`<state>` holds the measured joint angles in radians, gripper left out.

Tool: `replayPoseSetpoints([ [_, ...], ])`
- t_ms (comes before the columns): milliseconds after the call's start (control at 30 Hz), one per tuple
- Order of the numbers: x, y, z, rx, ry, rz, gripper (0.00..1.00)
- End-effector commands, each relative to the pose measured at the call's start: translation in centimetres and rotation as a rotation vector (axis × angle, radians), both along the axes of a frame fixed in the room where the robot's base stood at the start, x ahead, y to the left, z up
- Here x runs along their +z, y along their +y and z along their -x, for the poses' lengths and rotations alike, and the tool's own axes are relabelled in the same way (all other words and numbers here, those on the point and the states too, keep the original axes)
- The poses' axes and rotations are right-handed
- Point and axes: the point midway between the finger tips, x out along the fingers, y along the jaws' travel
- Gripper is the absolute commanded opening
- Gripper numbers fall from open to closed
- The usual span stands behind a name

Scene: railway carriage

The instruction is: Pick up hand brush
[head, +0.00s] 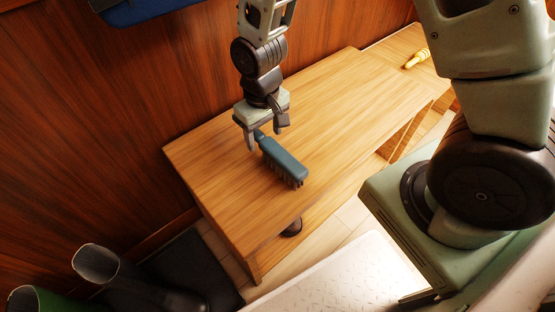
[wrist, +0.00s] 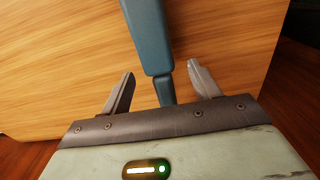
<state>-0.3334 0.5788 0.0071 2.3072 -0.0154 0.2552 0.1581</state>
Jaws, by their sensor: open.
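The hand brush (head: 283,161) is blue-grey with dark bristles along its lower side. It is on or just above the wooden table, with its handle end toward my gripper. My gripper (head: 266,145) is open at the handle end, above the table's left part. In the wrist view, the brush (wrist: 149,35) runs down from the top edge. Its narrow handle passes between the two open fingers of my gripper (wrist: 160,85), with a gap on each side. The head view does not clearly show whether the fingers are level with the handle.
The wooden table (head: 325,110) stands along a wood-panelled wall (head: 100,90). A yellow object (head: 417,58) lies at its far right end. Dark boots (head: 125,275) and a green item (head: 35,300) are at the lower left. The tabletop around the brush is clear.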

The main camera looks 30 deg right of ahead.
Motion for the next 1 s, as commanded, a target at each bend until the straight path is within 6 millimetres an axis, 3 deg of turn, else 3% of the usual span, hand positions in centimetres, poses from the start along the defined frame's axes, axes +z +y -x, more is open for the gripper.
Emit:
replayPoseSetpoints([
  [100,-2.3,-0.2,0.5,0.0,0.004,0.002,0.62],
  [233,-4.0,-0.2,0.5,0.0,0.003,0.002,0.62],
  [500,-4.1,-0.1,0.4,0.0,0.0,0.0,0.62],
  [700,-4.1,-0.1,0.4,0.0,0.0,0.0,0.06],
  [767,-4.1,-0.1,0.4,0.0,0.0,0.0,0.0],
  [1000,-3.7,-0.1,0.4,0.0,0.0,0.0,0.0],
])
